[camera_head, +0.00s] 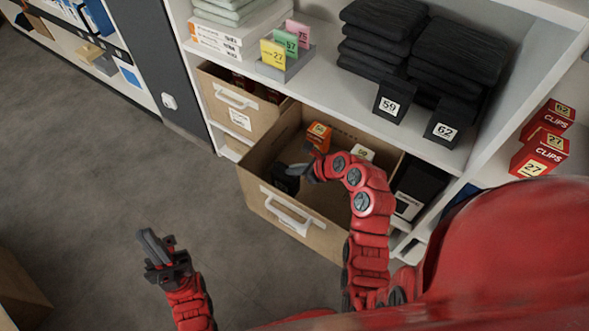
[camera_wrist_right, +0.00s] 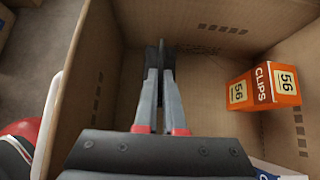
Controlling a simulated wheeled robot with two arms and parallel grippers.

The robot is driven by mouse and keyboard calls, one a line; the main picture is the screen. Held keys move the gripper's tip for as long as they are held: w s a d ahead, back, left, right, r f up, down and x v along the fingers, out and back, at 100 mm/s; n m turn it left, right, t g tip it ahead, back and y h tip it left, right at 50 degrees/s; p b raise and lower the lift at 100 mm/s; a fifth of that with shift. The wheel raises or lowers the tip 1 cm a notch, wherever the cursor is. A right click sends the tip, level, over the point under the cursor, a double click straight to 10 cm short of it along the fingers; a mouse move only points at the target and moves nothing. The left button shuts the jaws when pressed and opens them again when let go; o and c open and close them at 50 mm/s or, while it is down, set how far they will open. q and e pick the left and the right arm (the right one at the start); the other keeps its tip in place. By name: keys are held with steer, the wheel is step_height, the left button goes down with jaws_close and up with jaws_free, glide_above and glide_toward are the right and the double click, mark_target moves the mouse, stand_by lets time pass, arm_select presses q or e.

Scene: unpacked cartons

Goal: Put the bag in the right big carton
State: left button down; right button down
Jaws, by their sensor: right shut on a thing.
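The right big carton (camera_head: 262,186) is pulled out from the lower shelf, open at the top. My right gripper (camera_head: 299,169) reaches down into it and is shut. A small black thing, which I take for the bag (camera_head: 285,181), is at its fingertips inside the carton. In the right wrist view the two fingers of my right gripper (camera_wrist_right: 158,65) run close together toward the carton's corner, with only a dark shape at the tips. Most of the bag is hidden there. My left gripper (camera_head: 158,246) is over the floor, away from the carton; its jaw gap is unclear.
An orange clips box (camera_head: 319,135), also in the right wrist view (camera_wrist_right: 264,88), and a white-labelled box (camera_head: 362,152) stand in the carton. Another carton (camera_head: 238,107) is to its left. The shelf (camera_head: 325,100) with folded black cloth overhangs the back.

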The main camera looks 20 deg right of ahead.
steer(key=c, duration=1)
jaws_free()
steer(key=shift+f, duration=0.1)
steer(key=shift+s+d+r, duration=0.1)
steer(key=shift+r, duration=0.15)
steer(key=p+v, duration=0.4)
steer(key=v, duration=0.7)
steer(key=shift+s+d+r, duration=0.15)
steer(key=shift+s+r, duration=0.05)
steer(key=shift+r, duration=0.05)
steer(key=shift+f, duration=0.1)
